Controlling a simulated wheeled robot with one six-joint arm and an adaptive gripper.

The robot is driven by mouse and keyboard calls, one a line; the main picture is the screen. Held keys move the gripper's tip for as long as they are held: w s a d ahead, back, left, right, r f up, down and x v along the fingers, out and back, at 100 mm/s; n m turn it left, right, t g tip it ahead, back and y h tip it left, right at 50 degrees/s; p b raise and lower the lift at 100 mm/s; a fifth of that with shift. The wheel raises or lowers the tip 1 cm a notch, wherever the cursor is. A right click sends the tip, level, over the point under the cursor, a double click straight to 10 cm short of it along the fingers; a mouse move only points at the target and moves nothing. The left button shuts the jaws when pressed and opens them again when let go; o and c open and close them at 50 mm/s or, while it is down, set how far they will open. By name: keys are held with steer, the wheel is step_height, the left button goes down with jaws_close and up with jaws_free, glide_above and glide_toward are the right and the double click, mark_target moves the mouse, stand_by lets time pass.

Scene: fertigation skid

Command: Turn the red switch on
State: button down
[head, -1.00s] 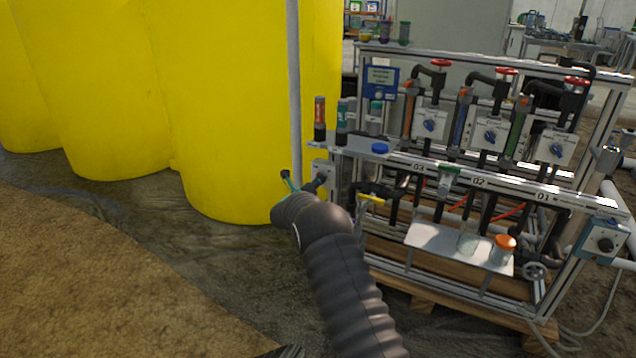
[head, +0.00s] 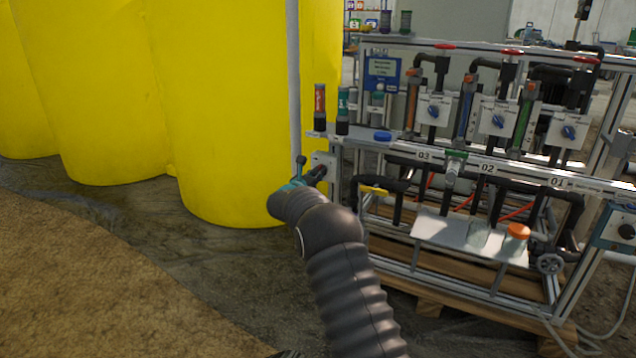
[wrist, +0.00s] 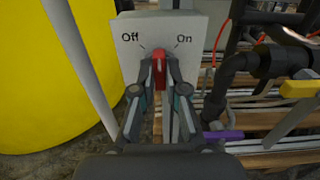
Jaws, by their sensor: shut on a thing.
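The red switch (wrist: 159,72) shows in the wrist view on the front of a light grey box (wrist: 185,31) labelled "Off" at left and "On" at right. My gripper (wrist: 158,84) is shut on the red switch, with one finger on each side of it. The switch's handle looks about upright between the two label marks; its exact angle is partly hidden by the fingers. In the head view the box (head: 331,163) sits at the left end of the skid frame, and my gripper (head: 316,176) reaches it. The switch itself is hidden there.
A yellow tank (head: 235,110) stands close left of the box, with a grey vertical pole (head: 294,80) between. A yellow-handled valve (head: 373,190) and black pipes are right of the box. A shelf (head: 440,233) holding jars is further right.

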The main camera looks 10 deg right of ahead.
steer(key=m, duration=0.8)
steer(key=shift+m, duration=0.6)
steer(key=c, duration=1.2)
jaws_free()
steer(key=v, duration=1.2)
